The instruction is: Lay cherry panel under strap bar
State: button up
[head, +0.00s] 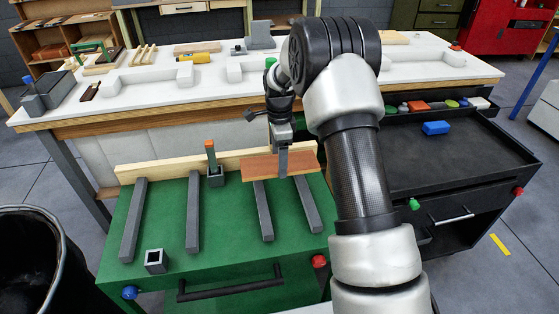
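The cherry panel (262,167) is a flat reddish-brown board at the back right of the green cart top (221,221). My gripper (283,172) points down at the panel, with a grey finger crossing its face; it looks shut on the panel, though the far finger is hidden. Several grey bars lie front to back on the green top, among them a left one (133,220), a middle one (193,212) and two at the right (263,211) (307,204). The panel covers the far ends of the two right bars. I cannot tell whether it touches them or which is the strap bar.
A pale wood rail (160,170) runs along the green top's back edge. A grey holder with an orange-tipped tool (211,158) stands left of the panel. An empty square socket (156,261) stands front left. A black tray cart (457,165) is at the right, a cluttered bench (140,95) behind.

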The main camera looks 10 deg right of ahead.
jog(key=shift+r, duration=0.1)
jog(key=shift+f+b, duration=1.4)
jog(key=shift+f, duration=1.5)
jog(key=shift+f, duration=0.1)
jog(key=o, duration=1.2)
jog(key=shift+o, duration=0.2)
notch_tip(320, 180, up, 18)
jog(key=p, duration=0.3)
jog(key=shift+f+p, duration=0.2)
jog(key=shift+p, duration=0.15)
